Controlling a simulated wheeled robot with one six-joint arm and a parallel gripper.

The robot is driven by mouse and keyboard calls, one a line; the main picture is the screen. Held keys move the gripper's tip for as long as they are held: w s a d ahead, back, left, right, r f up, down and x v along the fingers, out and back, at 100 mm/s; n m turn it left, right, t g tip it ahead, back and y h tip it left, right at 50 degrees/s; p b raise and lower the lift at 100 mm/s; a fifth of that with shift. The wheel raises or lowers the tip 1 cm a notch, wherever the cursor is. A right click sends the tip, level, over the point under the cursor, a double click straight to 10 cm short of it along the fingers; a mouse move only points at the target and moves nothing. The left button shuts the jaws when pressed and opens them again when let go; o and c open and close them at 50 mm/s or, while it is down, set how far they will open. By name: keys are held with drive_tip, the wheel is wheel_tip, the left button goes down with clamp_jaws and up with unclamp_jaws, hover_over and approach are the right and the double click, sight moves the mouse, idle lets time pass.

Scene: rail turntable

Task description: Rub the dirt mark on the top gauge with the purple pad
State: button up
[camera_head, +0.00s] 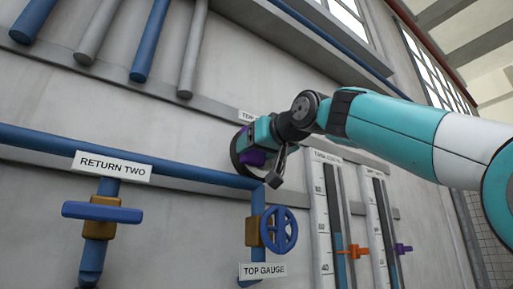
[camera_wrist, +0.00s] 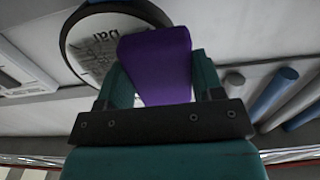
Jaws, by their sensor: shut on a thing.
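My gripper (camera_wrist: 157,88) is shut on the purple pad (camera_wrist: 155,62), which sits between its two teal fingers in the wrist view. In the head view the gripper (camera_head: 252,150) is up at the top gauge (camera_head: 236,160), with a bit of the purple pad (camera_head: 254,158) showing. The top gauge (camera_wrist: 85,52) has a white dial with "bar" lettering and a dark rim in the wrist view. The pad covers part of the dial; I cannot tell whether it touches the face.
A blue valve handle (camera_head: 102,212) is at left under "RETURN TWO" (camera_head: 113,166).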

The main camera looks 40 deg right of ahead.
drive_tip(key=shift+w, duration=1.15)
drive_tip(key=shift+s+d, duration=0.15)
drive_tip(key=shift+d, duration=5.25)
drive_tip(key=shift+a+r+b, duration=0.2)
drive_tip(key=shift+a+r, duration=0.05)
drive_tip(key=shift+a, duration=0.4)
drive_tip(key=shift+a+r+b, duration=0.25)
drive_tip(key=shift+a, duration=0.35)
drive_tip(key=shift+a+r+b, duration=0.2)
drive_tip(key=shift+a+r, duration=0.05)
drive_tip(key=shift+a, duration=0.4)
